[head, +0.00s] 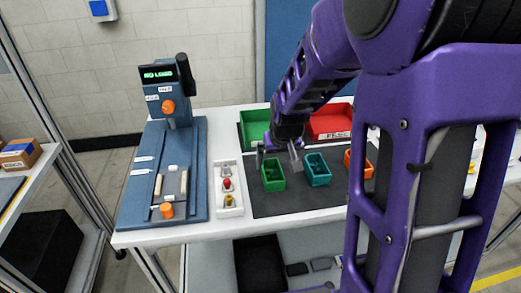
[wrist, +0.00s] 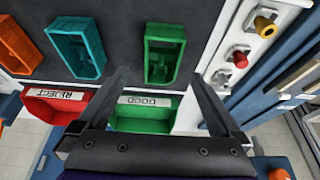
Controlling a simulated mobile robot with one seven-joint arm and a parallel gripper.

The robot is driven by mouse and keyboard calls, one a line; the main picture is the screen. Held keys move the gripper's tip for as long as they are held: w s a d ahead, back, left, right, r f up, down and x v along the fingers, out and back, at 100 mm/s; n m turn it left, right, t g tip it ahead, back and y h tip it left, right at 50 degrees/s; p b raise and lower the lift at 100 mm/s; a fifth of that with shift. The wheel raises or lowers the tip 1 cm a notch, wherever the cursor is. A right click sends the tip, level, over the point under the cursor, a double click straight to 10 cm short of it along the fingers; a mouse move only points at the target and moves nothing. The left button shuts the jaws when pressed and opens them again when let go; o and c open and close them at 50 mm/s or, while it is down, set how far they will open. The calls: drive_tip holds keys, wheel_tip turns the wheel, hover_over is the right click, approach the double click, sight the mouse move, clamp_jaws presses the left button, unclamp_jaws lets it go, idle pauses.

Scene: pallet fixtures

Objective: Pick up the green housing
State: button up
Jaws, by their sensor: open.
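The green housing (head: 272,174) is a small open box on the dark mat, left of a teal housing (head: 317,168) and an orange housing (head: 358,163). In the wrist view the green housing (wrist: 163,55) lies beyond my fingertips, near the middle. My gripper (head: 278,158) is open and empty, just behind and above the green housing in the head view. In the wrist view its two fingers (wrist: 158,78) are spread wide, with no housing between them. The teal housing (wrist: 78,48) is to the left in that view.
A green bin (wrist: 143,119) labelled GOOD and a red bin (head: 330,121) labelled REJECT stand behind the mat (head: 290,204). A white button panel (head: 228,190) and a blue test station (head: 190,185) are to the left. My arm hides the table's right side.

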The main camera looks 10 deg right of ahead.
sight(272, 173)
drive_tip(key=b+x, duration=0.3)
drive_tip(key=x, duration=0.4)
drive_tip(key=shift+w+a+f, duration=0.1)
drive_tip(key=shift+a+f, duration=0.05)
drive_tip(key=c, duration=1.5)
